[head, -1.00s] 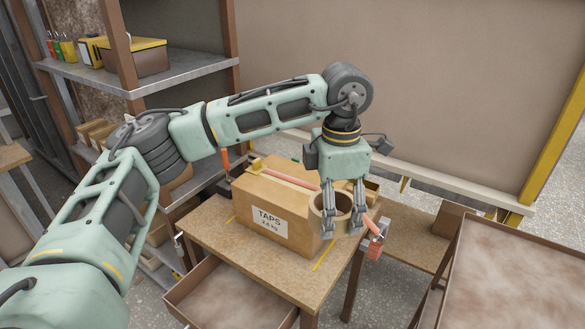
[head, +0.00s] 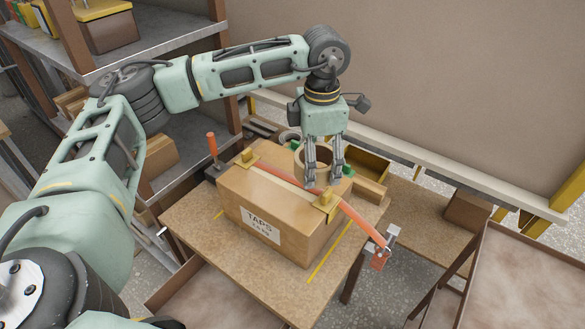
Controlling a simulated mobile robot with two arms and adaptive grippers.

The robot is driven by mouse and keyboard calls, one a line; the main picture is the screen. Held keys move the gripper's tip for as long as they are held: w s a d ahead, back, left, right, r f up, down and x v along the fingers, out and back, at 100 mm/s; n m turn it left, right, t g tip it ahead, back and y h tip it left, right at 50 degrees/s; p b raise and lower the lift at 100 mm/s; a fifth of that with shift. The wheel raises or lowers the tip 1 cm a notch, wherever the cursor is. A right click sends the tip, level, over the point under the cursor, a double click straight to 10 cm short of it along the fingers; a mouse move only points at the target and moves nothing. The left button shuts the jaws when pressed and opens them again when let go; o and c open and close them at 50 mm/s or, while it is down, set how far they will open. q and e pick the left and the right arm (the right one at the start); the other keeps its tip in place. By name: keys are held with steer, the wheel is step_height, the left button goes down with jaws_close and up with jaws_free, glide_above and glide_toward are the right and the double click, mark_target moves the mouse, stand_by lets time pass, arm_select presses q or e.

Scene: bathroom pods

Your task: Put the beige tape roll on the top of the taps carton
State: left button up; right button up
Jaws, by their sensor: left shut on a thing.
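The taps carton (head: 235,190) is a brown box with a white "TAPS" label, standing on a wooden table. An orange strap (head: 357,218) runs over its top, with a yellow corner piece (head: 327,203) at each end. My left gripper (head: 323,180) points down at the carton's far right part and is shut on the beige tape roll (head: 304,153). The fingers partly hide the roll. It appears over or just behind the carton's far edge; I cannot tell whether it touches the carton. My right gripper is not in view.
An orange-handled tool (head: 212,145) stands left of the carton. A yellow open box (head: 370,166) sits behind it. The strap's metal buckle (head: 385,245) hangs past the table's (head: 190,225) right edge. A shelf stands at the left, a brown-rimmed tray (head: 500,265) at the right.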

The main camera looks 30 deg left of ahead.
arm_select(q)
steer(key=p, duration=0.2)
glide_above(294, 185)
step_height(294, 185, down, 4)
steer(key=shift+w+r, duration=0.1)
steer(key=shift+r, duration=0.05)
step_height(294, 185, down, 4)
steer(key=shift+a+r+p, duration=0.1)
steer(key=shift+r+p, duration=0.15)
steer(key=shift+p, duration=0.35)
steer(key=shift+f, duration=0.4)
steer(key=shift+f, duration=0.15)
steer(key=o, duration=1.2)
steer(key=shift+o, duration=0.2)
